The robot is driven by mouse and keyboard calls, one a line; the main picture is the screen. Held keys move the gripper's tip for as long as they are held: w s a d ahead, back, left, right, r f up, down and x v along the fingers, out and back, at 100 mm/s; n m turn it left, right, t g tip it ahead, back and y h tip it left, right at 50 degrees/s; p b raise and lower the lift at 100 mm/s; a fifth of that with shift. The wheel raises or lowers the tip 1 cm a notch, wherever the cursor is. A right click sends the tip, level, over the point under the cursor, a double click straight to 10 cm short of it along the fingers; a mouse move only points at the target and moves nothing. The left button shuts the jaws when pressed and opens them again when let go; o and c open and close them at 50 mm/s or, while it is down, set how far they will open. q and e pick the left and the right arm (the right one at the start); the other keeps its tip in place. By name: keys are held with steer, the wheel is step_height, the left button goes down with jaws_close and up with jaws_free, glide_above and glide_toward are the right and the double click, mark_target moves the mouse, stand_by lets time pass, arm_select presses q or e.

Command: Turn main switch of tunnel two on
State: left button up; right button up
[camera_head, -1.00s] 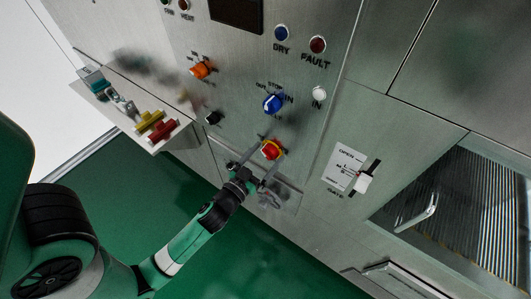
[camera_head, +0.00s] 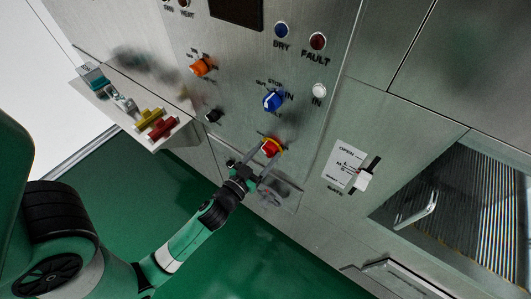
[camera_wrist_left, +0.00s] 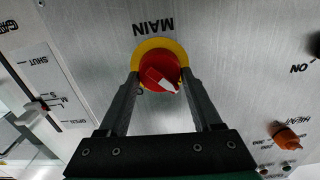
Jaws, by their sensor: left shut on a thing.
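The main switch (camera_head: 270,147) is a red knob on a yellow round plate, low on the metal panel. In the left wrist view the red knob (camera_wrist_left: 158,68) shows with a white mark on its lower right, and the word MAIN is upside down above it. My left gripper (camera_head: 266,155) reaches it from below, one finger on each side. The fingers are shut on the red knob, as the left wrist view also shows (camera_wrist_left: 160,84). My right gripper is not in view.
A blue selector knob (camera_head: 272,101) is above the main switch, and an orange knob (camera_head: 201,67) is up to the left. A gate slider (camera_head: 362,181) is on the right. A small shelf (camera_head: 140,128) with coloured valve handles juts out at left.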

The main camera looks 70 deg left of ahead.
arm_select(q)
steer(key=m, duration=0.4)
steer(key=shift+d+m, duration=0.1)
steer(key=shift+m, duration=0.2)
steer(key=m, duration=0.4)
steer(key=shift+w+m, duration=0.1)
steer(key=shift+m, duration=0.2)
steer(key=m+p, duration=0.1)
steer(key=m, duration=0.3)
steer(key=shift+d+f, duration=0.1)
steer(key=shift+f, duration=0.05)
steer(key=shift+f+m, duration=0.1)
steer(key=shift+m, duration=2)
steer(key=o, duration=1.4)
steer(key=shift+c, duration=0.2)
